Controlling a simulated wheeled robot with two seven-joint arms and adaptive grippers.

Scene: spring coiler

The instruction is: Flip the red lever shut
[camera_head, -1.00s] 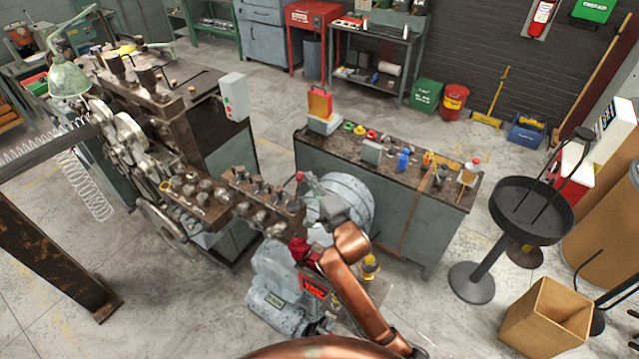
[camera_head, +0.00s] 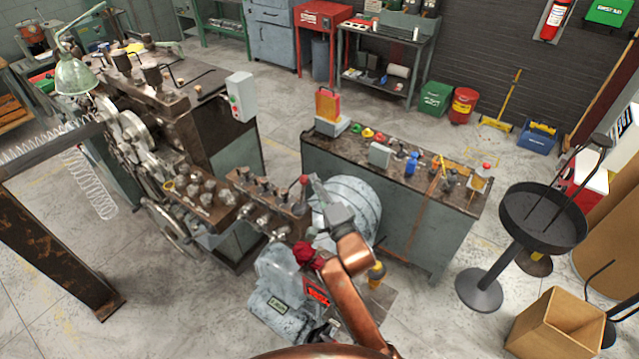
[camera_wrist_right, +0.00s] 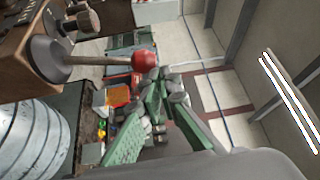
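The red lever is a thin metal rod with a red ball knob (camera_head: 304,179), standing at the right end of the coiler's tool block. In the right wrist view, its knob (camera_wrist_right: 144,60) and rod stick out from a dark round base on the brown block. My right gripper (camera_head: 315,184) is just right of the knob in the head view. In the right wrist view, the gripper's fingers (camera_wrist_right: 163,80) come together at their tips, with nothing between them. The tips appear close beside the knob; whether they touch it I cannot tell. My left gripper is out of view.
The coiler (camera_head: 185,110) fills the left side. A grey-blue drum (camera_head: 355,205) stands behind my right forearm. A workbench (camera_head: 400,215) with small items stands beyond it. A black round tray stand (camera_head: 540,225) and an open cardboard box (camera_head: 560,325) are at right.

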